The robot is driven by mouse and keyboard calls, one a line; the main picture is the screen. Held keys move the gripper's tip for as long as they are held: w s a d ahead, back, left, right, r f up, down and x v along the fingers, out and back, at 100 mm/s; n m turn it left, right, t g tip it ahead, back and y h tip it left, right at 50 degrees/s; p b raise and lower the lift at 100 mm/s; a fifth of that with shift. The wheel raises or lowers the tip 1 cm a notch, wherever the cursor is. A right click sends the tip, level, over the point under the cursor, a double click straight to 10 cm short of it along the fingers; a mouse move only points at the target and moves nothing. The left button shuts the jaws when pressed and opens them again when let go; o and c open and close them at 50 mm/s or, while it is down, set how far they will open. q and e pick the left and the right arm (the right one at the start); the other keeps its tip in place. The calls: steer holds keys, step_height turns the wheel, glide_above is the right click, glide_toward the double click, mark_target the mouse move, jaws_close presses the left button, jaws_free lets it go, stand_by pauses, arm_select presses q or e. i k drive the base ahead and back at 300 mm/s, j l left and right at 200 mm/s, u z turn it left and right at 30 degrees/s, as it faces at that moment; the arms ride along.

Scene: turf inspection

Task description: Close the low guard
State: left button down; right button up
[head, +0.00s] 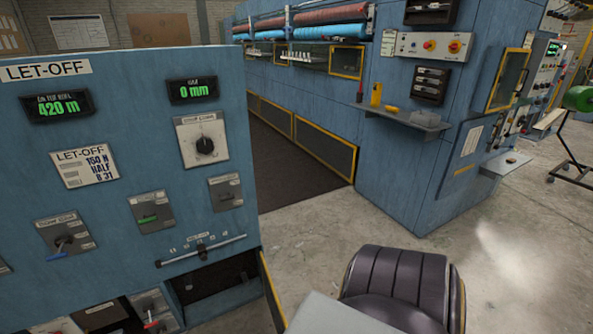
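A yellow-edged guard panel (271,291) stands swung out at the right side of a dark low opening (212,277) in the blue let-off cabinet (120,130). I see it nearly edge-on, and its lower end runs out of the picture. The opening is uncovered and its inside is mostly in shadow. Other low yellow-framed guard panels (325,151) lie flat along the base of the long blue machine. Neither of my grippers is in view.
A slider bar (200,251) and several switches sit on the cabinet above the opening. A dark, rounded, ribbed object (398,285) stands at the bottom centre. Concrete floor (330,230) is clear between cabinet and machine. A small shelf (405,118) juts from the machine.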

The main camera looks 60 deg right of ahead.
mark_target(280, 310)
steer(key=k+l+z, duration=0.1)
steer(key=l, duration=0.2)
steer(key=k+l, duration=0.15)
steer(key=l, duration=0.2)
steer(key=k+l+z, duration=0.15)
steer(key=l, duration=0.15)
steer(key=i+l+z, duration=0.1)
steer(key=l, duration=0.3)
steer(key=i+l+z, duration=0.1)
steer(key=l, duration=0.35)
steer(key=i+l+z, duration=0.1)
steer(key=l, duration=0.3)
